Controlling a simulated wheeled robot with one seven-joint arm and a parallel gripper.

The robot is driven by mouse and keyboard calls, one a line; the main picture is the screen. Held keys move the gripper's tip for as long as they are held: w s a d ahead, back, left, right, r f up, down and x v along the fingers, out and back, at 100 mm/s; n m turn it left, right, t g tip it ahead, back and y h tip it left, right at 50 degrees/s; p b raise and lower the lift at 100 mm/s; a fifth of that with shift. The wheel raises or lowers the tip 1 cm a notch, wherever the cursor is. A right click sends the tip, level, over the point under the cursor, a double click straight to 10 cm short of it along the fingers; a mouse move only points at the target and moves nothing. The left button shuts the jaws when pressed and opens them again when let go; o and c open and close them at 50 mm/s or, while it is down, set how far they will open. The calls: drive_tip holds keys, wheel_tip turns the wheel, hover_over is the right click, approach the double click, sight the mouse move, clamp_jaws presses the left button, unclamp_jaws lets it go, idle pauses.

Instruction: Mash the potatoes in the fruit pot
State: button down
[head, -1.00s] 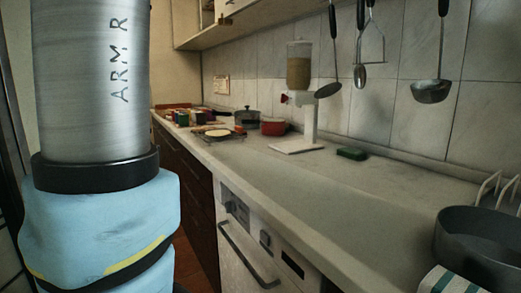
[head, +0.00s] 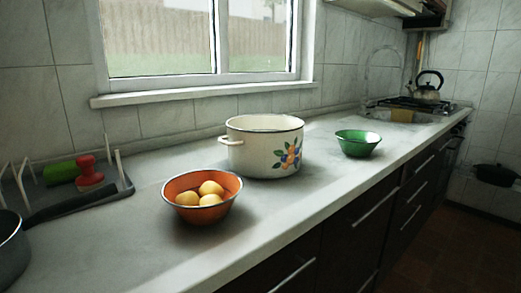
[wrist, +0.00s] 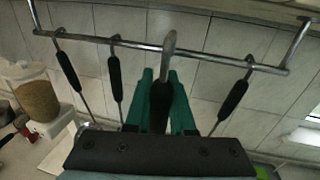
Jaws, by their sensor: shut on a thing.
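The fruit pot (head: 265,152), white enamel with a painted fruit and leaf decal and a dark rim, stands on the counter in the head view; its inside is mostly hidden. Several yellow potatoes (head: 209,193) lie in an orange bowl (head: 184,210) in front and left of it. In the wrist view my gripper (wrist: 160,102) has teal fingers shut on the black handle of a utensil (wrist: 161,98). The utensil's metal hook overlaps the wall rail; I cannot tell whether it still hangs there. Its working end is hidden, so I cannot tell whether it is a masher.
The wall rail (wrist: 200,55) holds other black-handled utensils on both sides of my gripper. A grain dispenser (wrist: 35,92) stands at left. In the head view, a green bowl (head: 358,146) is right of the pot, and a dish rack (head: 75,205) is at left. A kettle (head: 427,88) stands on the stove.

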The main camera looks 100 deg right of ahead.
drive_tip(key=shift+d, duration=0.15)
drive_tip(key=s+d+p+x, duration=0.1)
drive_tip(key=p+x, duration=0.1)
drive_tip(key=x, duration=0.5)
drive_tip(key=shift+w+d, duration=0.2)
